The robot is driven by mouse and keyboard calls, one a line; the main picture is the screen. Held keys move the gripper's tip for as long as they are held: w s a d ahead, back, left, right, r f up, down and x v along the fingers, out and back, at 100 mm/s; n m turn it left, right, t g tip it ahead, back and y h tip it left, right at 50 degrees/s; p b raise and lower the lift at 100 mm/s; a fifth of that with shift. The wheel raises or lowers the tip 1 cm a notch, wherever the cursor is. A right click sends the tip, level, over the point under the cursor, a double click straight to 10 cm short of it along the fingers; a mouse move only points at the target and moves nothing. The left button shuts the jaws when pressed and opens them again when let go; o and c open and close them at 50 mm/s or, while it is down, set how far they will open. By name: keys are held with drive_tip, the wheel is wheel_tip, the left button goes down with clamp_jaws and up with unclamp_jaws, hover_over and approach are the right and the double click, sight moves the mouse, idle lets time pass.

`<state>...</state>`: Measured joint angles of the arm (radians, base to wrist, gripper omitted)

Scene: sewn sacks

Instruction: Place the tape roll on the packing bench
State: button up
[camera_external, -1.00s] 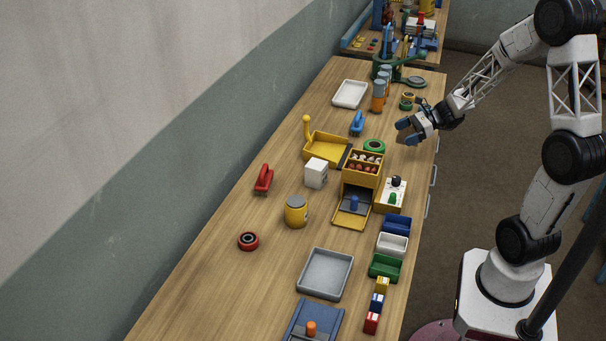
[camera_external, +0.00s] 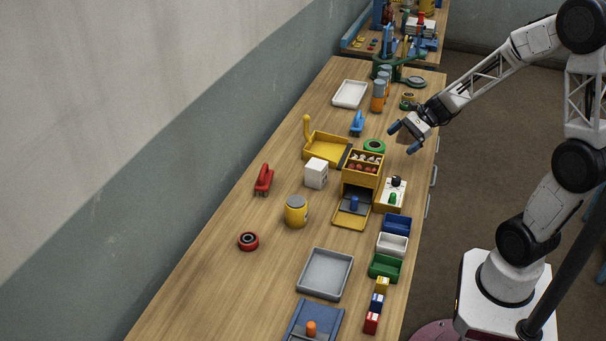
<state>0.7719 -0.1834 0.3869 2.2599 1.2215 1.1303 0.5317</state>
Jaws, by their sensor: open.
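Several ring-shaped rolls lie on the long wooden bench (camera_external: 210,275): a red one with a dark centre (camera_external: 248,241) at the left, a green one (camera_external: 374,146) near the middle, and small yellow and green ones (camera_external: 407,101) farther back. I cannot tell which of them is the tape roll. My gripper (camera_external: 403,138) is open and empty, with its blue fingertips apart. It hangs above the bench's right side, just right of the green roll and apart from it.
A yellow tray (camera_external: 326,149), a yellow box with a drawer (camera_external: 361,168), a white cube (camera_external: 316,173) and a yellow jar (camera_external: 296,211) crowd the middle. A grey tray (camera_external: 325,273) lies nearer. The bench's left front is clear.

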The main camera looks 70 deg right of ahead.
drive_tip(key=s+a+r+n+g+h, duration=0.2)
drive_tip(key=s+a+r+n, duration=0.1)
drive_tip(key=s+a+n, duration=0.2)
drive_tip(key=s+a+r+n+g+h, duration=0.2)
drive_tip(key=s+a+r+n+h, duration=0.1)
drive_tip(key=a+n, duration=0.7)
drive_tip(key=s+a+r+n+g+h, duration=0.1)
drive_tip(key=s+a+r+n+h, duration=0.2)
drive_tip(key=s+a+r+n, duration=0.2)
drive_tip(key=s+a+n, duration=0.3)
drive_tip(key=n, duration=0.1)
drive_tip(key=shift+g, duration=0.4)
